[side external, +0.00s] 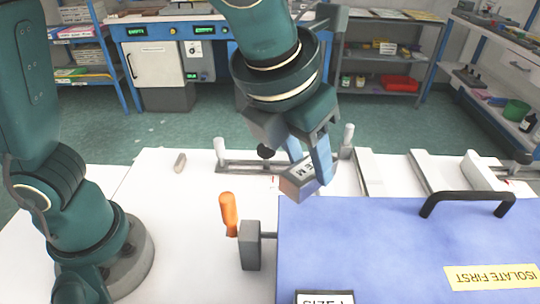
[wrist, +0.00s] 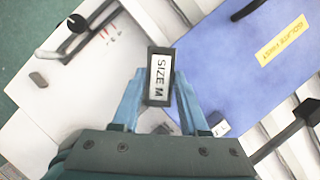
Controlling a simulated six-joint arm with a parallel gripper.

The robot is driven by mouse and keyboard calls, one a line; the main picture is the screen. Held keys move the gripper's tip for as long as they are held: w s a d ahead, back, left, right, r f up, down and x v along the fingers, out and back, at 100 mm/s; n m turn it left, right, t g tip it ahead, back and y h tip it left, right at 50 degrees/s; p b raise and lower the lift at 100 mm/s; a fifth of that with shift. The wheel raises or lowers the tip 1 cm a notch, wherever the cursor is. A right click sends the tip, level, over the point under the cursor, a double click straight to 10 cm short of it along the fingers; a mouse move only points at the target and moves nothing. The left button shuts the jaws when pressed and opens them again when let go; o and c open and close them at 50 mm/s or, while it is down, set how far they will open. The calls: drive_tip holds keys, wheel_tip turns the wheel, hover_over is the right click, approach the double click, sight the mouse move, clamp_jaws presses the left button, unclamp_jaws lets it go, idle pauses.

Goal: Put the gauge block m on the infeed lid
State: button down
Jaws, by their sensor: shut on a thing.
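The gauge block m (side external: 300,182) is a dark grey block with a white label; in the wrist view (wrist: 158,77) the label reads "SIZE M". My gripper (side external: 308,165) is shut on it, one blue finger on each side, and it looks tilted in the side view. The gripper in the wrist view (wrist: 157,98) holds it off the surfaces below. The infeed lid (side external: 390,245) is a large flat blue panel with a black handle and a yellow "ISOLATE FIRST" label. It also shows in the wrist view (wrist: 225,55). The block appears above the lid's far left corner.
An orange-handled lever (side external: 229,214) on a grey block (side external: 250,245) stands at the lid's left edge. The black handle (side external: 466,200) rises from the lid. A rail with white-topped posts (side external: 220,150) lies behind. A small grey piece (side external: 180,162) lies on the white table. The lid's middle is clear.

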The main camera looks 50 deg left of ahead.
sight(310, 192)
drive_tip(key=shift+s+d+f, duration=0.1)
drive_tip(key=shift+d+f, duration=0.25)
drive_tip(key=shift+d, duration=0.25)
drive_tip(key=shift+f, duration=2)
drive_tip(key=shift+f, duration=0.1)
drive_tip(key=shift+c, duration=2.2)
unclamp_jaws()
